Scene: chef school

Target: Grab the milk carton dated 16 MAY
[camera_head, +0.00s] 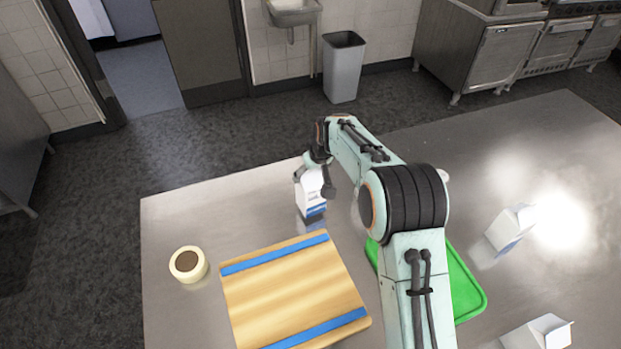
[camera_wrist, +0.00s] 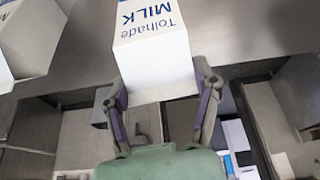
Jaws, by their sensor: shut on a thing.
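My gripper (camera_wrist: 160,84) is shut on a white milk carton (camera_wrist: 152,42), with one finger on each side of it. The blue words "Tolhade MILK" show on this carton in the wrist view; no date is legible. In the head view my gripper (camera_head: 316,176) is at the far edge of the table, with the same white and blue carton (camera_head: 311,203) upright at it. I cannot tell whether the carton's base touches the table. Two more white cartons, one at the right (camera_head: 510,228) and one at the lower right (camera_head: 540,333), are on the table.
A wooden board (camera_head: 290,292) with blue stripes lies in front of the held carton. A green tray (camera_head: 466,288) lies partly behind my arm. Another white carton (camera_wrist: 30,38) is at the left in the wrist view.

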